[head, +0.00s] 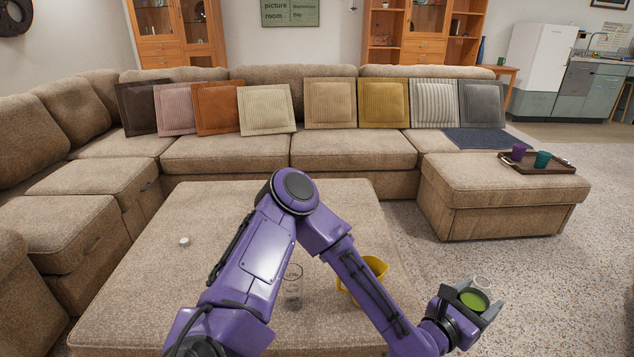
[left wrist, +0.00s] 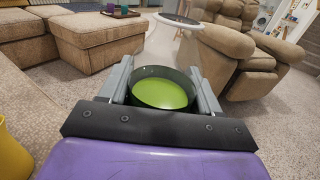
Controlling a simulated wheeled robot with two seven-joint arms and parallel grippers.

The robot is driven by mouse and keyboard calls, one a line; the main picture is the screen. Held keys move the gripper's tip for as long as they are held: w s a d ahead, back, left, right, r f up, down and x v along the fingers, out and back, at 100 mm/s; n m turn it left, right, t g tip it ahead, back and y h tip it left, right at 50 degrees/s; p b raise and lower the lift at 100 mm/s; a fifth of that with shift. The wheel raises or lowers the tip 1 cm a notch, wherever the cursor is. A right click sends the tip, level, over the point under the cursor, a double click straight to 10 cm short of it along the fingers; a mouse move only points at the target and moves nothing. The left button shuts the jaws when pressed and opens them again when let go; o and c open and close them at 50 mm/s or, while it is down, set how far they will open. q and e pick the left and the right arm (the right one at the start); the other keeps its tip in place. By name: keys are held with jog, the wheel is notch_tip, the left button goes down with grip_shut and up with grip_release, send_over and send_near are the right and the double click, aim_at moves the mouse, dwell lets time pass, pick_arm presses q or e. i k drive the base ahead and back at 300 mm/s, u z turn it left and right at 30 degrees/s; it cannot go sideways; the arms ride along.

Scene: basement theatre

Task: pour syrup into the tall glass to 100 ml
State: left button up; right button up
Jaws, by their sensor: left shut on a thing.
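My left gripper (head: 481,305) is shut on a round vessel of green liquid, at the lower right of the head view and beyond the right edge of the large ottoman. In the left wrist view the vessel (left wrist: 163,76) has a dark rim and sits between the two grey fingers (left wrist: 160,88). It looks roughly upright, with the liquid inside it. A tall clear glass (head: 293,289) stands on the ottoman between my arm links, apart from the gripper. I see no coloured liquid in it; its marks are too small to read. My right gripper is not in view.
A yellow jug (head: 375,267) is on the large ottoman (head: 330,190), partly behind my forearm. A small white round thing (head: 184,241) lies at its left. A brown tray (head: 536,167) with purple and teal cups rests on the sofa's right end. Carpet is clear at right.

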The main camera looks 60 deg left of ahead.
aim_at(292, 283)
jog(key=u, duration=0.5)
jog(key=i, duration=0.75)
jog(key=u, duration=1.05)
jog(key=i, duration=0.25)
jog(key=u, duration=0.35)
